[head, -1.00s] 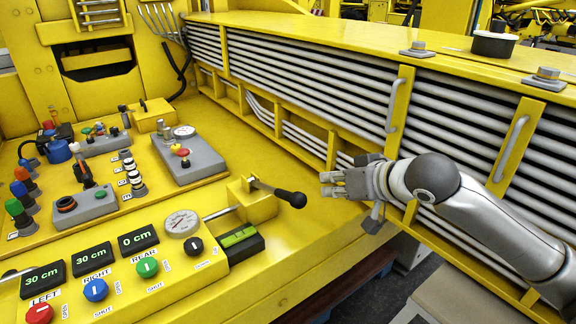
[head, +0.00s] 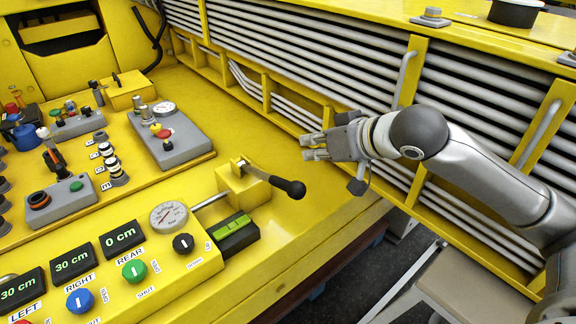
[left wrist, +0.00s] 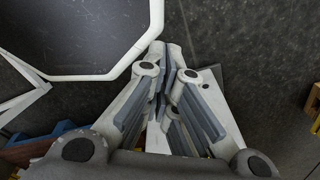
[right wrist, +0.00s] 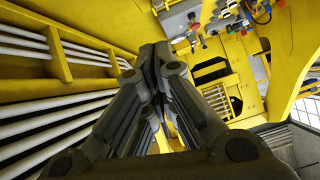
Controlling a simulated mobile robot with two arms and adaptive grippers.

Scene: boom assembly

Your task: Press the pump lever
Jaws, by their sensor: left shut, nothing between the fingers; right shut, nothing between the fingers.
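The pump lever (head: 274,181) is a metal arm with a black knob at its right end. It comes out of a yellow block (head: 238,188) on the yellow control panel and points to the right. My right gripper (head: 307,147) is shut and empty, just above and beyond the black knob in the head view, apart from it. Its closed fingers also show in the right wrist view (right wrist: 157,60), where I cannot make out the lever. My left gripper (left wrist: 172,58) is shut and empty over dark floor in the left wrist view. It is not in the head view.
A pressure gauge (head: 168,216), colored buttons and displays are left of the lever. A green level (head: 232,228) lies just below the lever block. The ribbed yellow boom side (head: 330,75) runs close behind my right gripper. Dark floor is beyond the panel's edge.

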